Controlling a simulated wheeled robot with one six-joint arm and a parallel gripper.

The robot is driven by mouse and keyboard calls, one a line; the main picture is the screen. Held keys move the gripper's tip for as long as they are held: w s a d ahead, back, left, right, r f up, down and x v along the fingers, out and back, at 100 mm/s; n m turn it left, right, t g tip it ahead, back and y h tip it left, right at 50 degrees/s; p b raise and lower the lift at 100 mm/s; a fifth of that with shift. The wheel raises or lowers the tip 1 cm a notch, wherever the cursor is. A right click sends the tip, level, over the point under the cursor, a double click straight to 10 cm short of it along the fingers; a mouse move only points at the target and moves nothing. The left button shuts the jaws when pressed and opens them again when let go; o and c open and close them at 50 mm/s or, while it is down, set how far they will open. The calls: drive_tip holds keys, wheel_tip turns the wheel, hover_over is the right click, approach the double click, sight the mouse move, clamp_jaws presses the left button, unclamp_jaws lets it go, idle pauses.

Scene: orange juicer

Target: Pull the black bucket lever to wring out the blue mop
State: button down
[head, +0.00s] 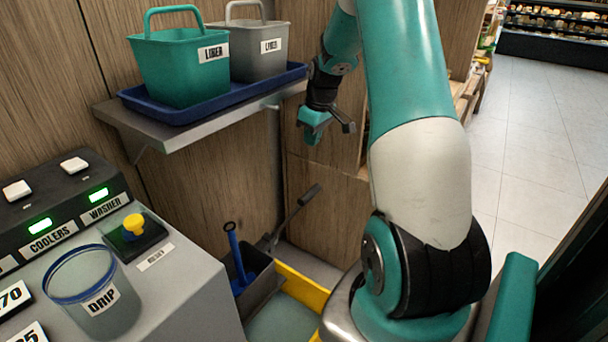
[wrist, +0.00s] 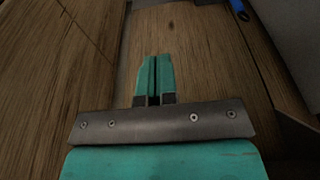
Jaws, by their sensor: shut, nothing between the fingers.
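The black lever (head: 297,210) slants up and to the right from the wringer, in the lower middle of the head view. The dark wringer (head: 262,285) sits on the yellow bucket (head: 303,287), partly hidden by the grey counter and my arm. The blue mop handle (head: 235,250) stands in the wringer; the mop head is hidden. My gripper (head: 312,138) is above the lever, apart from it, near the wooden panel. In the wrist view its teal fingers (wrist: 153,75) are together and empty. A small blue piece at that view's top right may be the mop handle.
A shelf (head: 200,125) with a blue tray (head: 135,100), a teal basket (head: 180,72) and a grey basket (head: 258,52) is left of my gripper. The grey counter (head: 185,285) with a drip cup (head: 92,300) borders the bucket. Open tiled floor (head: 530,130) lies right.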

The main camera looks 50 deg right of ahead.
drive_tip(key=shift+d, duration=0.1)
wheel_tip(320, 180, down, 13)
drive_tip(key=shift+s+r+b, duration=0.1)
drive_tip(key=shift+b, duration=0.75)
drive_tip(key=shift+s, duration=0.1)
drive_tip(key=shift+s+f, duration=0.1)
drive_tip(key=shift+f, duration=0.15)
